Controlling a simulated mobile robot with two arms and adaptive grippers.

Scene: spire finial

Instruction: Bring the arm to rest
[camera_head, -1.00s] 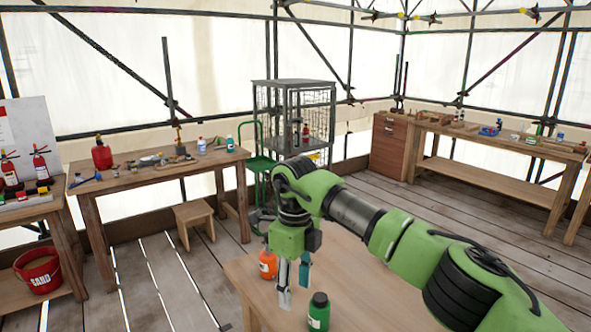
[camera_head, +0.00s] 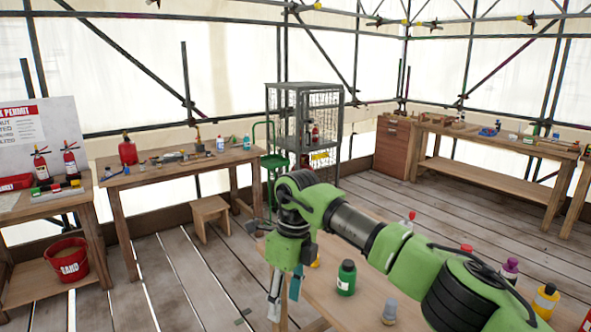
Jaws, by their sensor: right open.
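My right arm (camera_head: 345,222) is green and black and reaches in from the lower right over the near wooden table (camera_head: 330,312). My right gripper (camera_head: 283,298) points down at the table's left edge, with its two fingers apart and nothing between them. A green bottle with a dark cap (camera_head: 346,278) stands on the table just right of the gripper. An orange-yellow bottle (camera_head: 315,262) is partly hidden behind the arm. My left gripper is not in view.
A small grey-capped jar (camera_head: 390,311), a purple-capped bottle (camera_head: 509,270) and a yellow bottle (camera_head: 545,300) also stand on the near table. A stool (camera_head: 211,218), a workbench (camera_head: 180,180) and a wire cage (camera_head: 304,125) lie beyond. The plank floor left of the table is open.

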